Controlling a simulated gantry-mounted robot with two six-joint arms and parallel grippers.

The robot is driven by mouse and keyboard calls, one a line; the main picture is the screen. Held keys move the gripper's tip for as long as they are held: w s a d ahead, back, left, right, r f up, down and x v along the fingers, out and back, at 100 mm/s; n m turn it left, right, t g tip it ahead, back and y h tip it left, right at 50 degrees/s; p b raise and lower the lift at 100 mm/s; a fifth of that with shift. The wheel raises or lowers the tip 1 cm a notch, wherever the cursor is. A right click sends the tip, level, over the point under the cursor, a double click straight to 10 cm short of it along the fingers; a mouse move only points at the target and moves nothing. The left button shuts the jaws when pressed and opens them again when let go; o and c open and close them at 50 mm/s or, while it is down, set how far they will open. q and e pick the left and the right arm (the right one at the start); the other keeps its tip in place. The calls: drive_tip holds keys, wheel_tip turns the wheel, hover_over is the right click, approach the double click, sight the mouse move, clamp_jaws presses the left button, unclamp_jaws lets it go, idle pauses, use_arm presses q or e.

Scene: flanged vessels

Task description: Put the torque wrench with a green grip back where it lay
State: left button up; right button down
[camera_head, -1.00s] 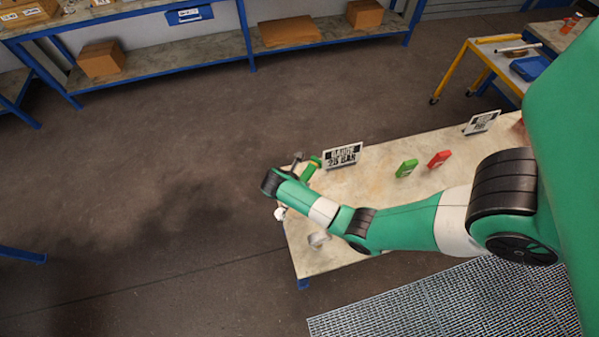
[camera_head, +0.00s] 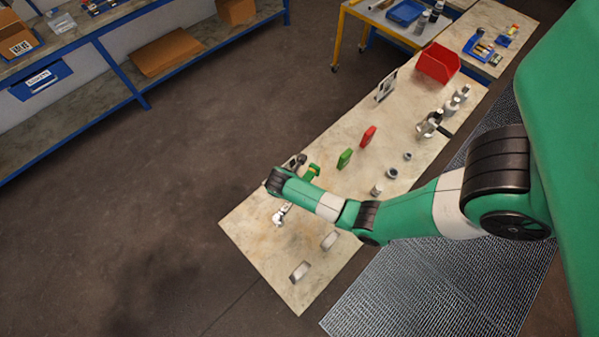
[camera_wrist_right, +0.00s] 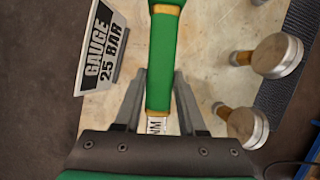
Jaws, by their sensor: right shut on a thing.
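The torque wrench with the green grip (camera_wrist_right: 165,60) stands between the fingers of my right gripper (camera_wrist_right: 160,85) in the wrist view. The gripper is shut on the green grip, above the bench top. In the head view a bit of the green grip (camera_head: 313,172) shows beyond the end of my right arm, which hides most of the gripper. My left gripper is not in view.
A "GAUGE 25 BAR" sign (camera_wrist_right: 102,48) stands left of the wrench. Gauges with brass stems (camera_wrist_right: 277,55) lie to its right.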

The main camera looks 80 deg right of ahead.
drive_tip(key=shift+r, duration=0.1)
drive_tip(key=shift+r+p, duration=0.2)
drive_tip(key=shift+p, duration=0.35)
wheel_tip(320, 180, down, 11)
drive_tip(key=b, duration=0.8)
drive_tip(key=shift+w+f, duration=0.1)
drive_tip(key=shift+f, duration=0.05)
drive_tip(key=shift+f+b, duration=0.45)
drive_tip(key=shift+b, duration=0.05)
drive_tip(key=shift+c, duration=2)
unclamp_jaws()
drive_tip(key=shift+f, duration=0.1)
drive_tip(key=p+v, duration=0.3)
drive_tip(key=v, duration=0.8)
drive_tip(key=shift+a+r, duration=0.2)
drive_tip(key=shift+r, duration=0.1)
drive_tip(key=shift+r, duration=0.1)
